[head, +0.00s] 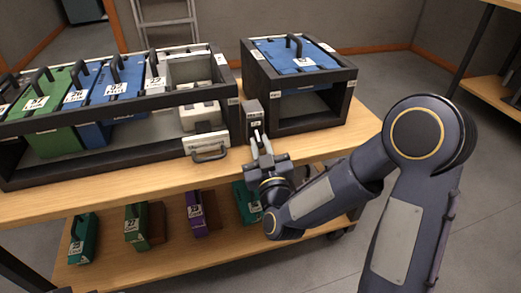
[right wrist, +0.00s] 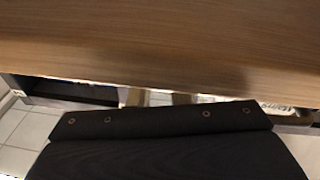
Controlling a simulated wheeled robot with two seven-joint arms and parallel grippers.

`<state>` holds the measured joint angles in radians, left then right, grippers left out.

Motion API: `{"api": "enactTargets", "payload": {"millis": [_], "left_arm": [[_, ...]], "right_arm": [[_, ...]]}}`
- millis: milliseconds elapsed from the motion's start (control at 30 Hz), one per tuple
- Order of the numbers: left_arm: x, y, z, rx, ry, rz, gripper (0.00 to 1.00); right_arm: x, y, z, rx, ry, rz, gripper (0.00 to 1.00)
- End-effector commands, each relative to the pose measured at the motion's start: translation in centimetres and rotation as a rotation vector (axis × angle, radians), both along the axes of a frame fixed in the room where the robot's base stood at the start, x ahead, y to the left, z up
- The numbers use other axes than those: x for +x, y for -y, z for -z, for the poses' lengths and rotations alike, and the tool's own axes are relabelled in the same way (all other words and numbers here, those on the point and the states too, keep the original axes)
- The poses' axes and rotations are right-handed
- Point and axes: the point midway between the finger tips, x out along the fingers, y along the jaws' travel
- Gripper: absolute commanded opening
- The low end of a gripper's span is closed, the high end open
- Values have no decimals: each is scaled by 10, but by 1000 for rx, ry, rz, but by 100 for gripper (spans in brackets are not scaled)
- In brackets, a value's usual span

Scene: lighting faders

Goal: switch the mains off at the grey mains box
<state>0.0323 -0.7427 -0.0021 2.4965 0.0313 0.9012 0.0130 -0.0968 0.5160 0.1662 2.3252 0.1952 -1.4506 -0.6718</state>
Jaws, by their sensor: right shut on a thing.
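The grey mains box (head: 253,112) is a small upright dark-grey box with white labels. It stands on the wooden bench between the two black racks in the head view. My right gripper (head: 260,141) is at its front, low on the face and near the bench edge. The right gripper is shut on a small part there, which looks like the box's switch; the fingers largely hide it. The right wrist view shows the dark gripper body (right wrist: 165,150) below the wooden bench (right wrist: 160,40), with the mains box out of sight. My left gripper is not in view.
A long black rack (head: 110,155) with green, blue and white modules stands left of the box. A smaller rack (head: 297,130) with a blue module stands to its right. Several coloured modules, including a purple one (head: 199,220), rest on the lower shelf (head: 170,250).

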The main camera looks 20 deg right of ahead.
Motion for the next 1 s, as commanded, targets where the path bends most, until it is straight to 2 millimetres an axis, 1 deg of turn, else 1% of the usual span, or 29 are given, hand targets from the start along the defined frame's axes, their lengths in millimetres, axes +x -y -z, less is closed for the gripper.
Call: {"api": "enactTargets", "payload": {"millis": [100, 133, 267, 300, 533, 633, 767, 900, 1000], "left_arm": [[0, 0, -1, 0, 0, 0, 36], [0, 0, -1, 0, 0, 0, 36], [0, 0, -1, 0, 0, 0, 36], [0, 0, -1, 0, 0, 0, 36], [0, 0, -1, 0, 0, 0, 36], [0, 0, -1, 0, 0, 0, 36], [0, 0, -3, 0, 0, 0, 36], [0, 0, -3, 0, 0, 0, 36], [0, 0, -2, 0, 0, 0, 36]], "right_arm": [[0, 1, 0, 0, -1, 3, 0], [0, 1, 0, 0, -1, 3, 19], [0, 1, 0, 1, -2, 3, 36], [0, 1, 0, 0, -2, 2, 38], [0, 0, 0, 0, -2, 1, 38], [-5, 0, 1, 0, -4, 0, 38], [-23, -1, 4, 0, -4, -1, 38], [-48, -2, 9, 0, -5, -2, 38], [-62, -2, 11, 0, -4, -1, 38]]}}
